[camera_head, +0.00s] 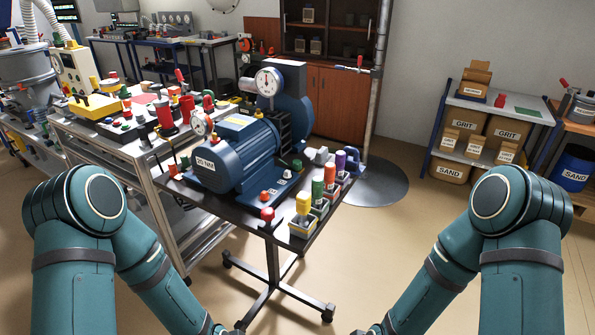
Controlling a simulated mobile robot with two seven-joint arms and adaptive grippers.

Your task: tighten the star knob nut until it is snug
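A blue motor unit (238,157) with a dial gauge (268,82) stands on a dark wheeled table (262,219). Small red knobs sit on and around it, one of them on a pale base (267,216) at the table's front edge. I cannot tell which of these, if any, is the star knob nut. Both my arms hang in the foreground, their forearms running down past the bottom edge. Neither gripper is in view, so their state is hidden.
Small bins with yellow, red and green handled items (303,207) line the table's right edge. A metal bench (160,187) crowded with parts adjoins on the left. A shelf of grit and sand boxes (499,104) stands at right.

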